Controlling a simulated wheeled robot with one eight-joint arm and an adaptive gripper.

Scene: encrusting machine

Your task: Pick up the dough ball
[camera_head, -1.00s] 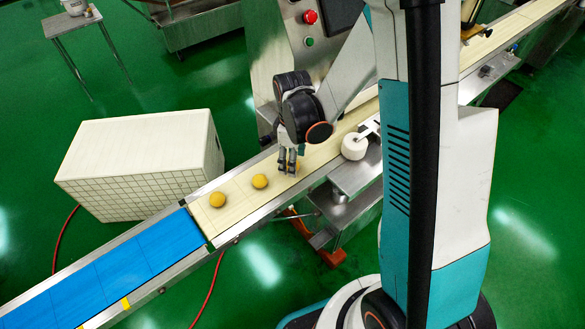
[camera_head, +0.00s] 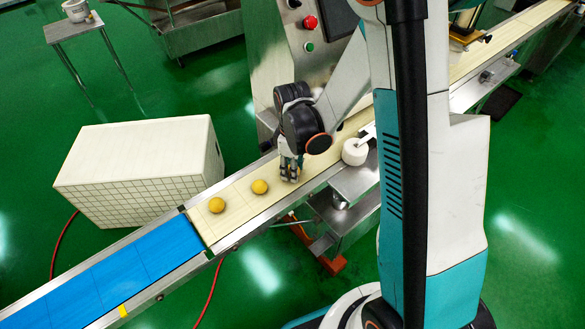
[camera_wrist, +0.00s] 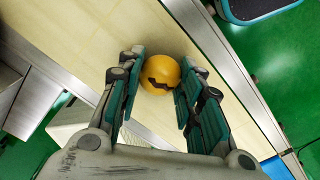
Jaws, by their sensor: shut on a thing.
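My gripper (camera_head: 291,172) is low over the cream conveyor belt (camera_head: 240,202). In the wrist view the gripper (camera_wrist: 159,88) has its two teal-padded fingers on either side of a yellow dough ball (camera_wrist: 157,76), shut on it. A dark jagged shadow falls across that ball. In the head view this ball is hidden behind the fingers. Two more dough balls lie apart on the belt to the left: one nearer the gripper (camera_head: 260,187) and one near the blue section (camera_head: 216,205).
The blue belt section (camera_head: 120,275) continues to the lower left. Metal rails edge the conveyor. A white roller (camera_head: 354,152) stands right of the gripper. A machine with red and green buttons (camera_head: 309,22) is behind. A white tiled box (camera_head: 140,172) is on the floor at left.

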